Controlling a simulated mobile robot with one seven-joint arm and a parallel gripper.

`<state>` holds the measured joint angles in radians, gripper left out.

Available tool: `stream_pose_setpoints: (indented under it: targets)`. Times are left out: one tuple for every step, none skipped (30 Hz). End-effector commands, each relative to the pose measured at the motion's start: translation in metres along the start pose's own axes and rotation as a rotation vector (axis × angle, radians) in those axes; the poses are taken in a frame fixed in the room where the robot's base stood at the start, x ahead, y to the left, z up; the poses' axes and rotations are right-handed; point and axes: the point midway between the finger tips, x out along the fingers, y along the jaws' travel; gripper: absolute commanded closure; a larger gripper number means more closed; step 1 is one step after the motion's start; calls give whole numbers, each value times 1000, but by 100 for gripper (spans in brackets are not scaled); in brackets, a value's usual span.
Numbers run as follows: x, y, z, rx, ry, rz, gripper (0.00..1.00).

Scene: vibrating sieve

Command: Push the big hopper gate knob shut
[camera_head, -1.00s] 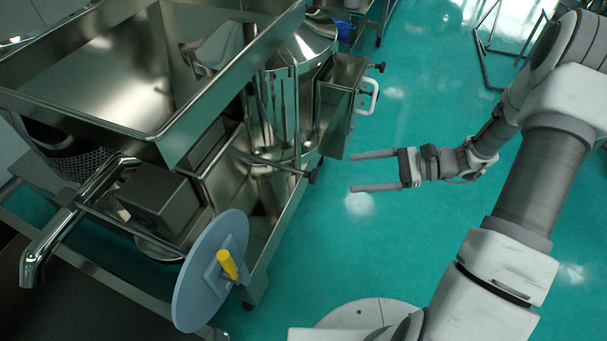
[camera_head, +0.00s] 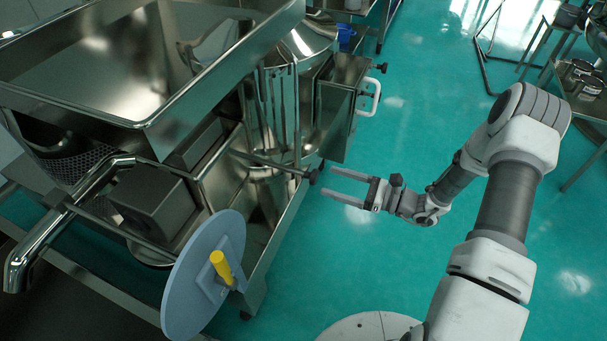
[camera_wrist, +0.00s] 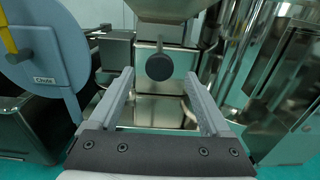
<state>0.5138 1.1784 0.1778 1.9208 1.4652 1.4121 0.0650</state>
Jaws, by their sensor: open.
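The big hopper gate knob (camera_head: 314,176) is a dark round knob on the end of a thin rod that sticks out to the right from under the steel hopper (camera_head: 150,125). In the wrist view the knob (camera_wrist: 159,67) faces me as a black disc, between the two fingers in the picture. My gripper (camera_head: 329,180) is open and empty, with its fingers pointing left at the knob. The fingertips are close to the knob, just right of it in the head view. Whether they touch it I cannot tell.
A blue-grey round disc with a yellow handle (camera_head: 221,265) stands at the lower left, labelled "Chute" in the wrist view. A steel box with a white handle (camera_head: 370,97) and another dark knob (camera_head: 381,67) is behind.

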Motion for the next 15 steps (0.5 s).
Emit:
stream_pose_setpoints:
  targets:
    - [12, 1, -2, -1, -1, 5, 18]
    - [19, 1, -2, -1, -1, 5, 18]
    - [28, 1, -2, -1, -1, 5, 18]
    - [34, 2, -2, 0, -1, 5, 18]
    - [40, 2, -2, 0, 0, 6, 18]
    - [48, 1, -2, -1, 0, 5, 18]
    - [54, 2, -2, -1, 0, 6, 18]
    - [59, 1, -2, 0, 0, 5, 18]
    - [65, 1, -1, 0, 0, 4, 18]
    - [69, 1, -1, -1, 0, 5, 18]
    - [73, 1, -1, -1, 1, 4, 18]
    - [78, 1, -1, -1, 1, 3, 18]
    - [81, 1, -1, -1, 1, 3, 18]
    - [83, 1, 0, -1, 0, 3, 18]
    - [86, 1, 0, -1, 0, 3, 18]
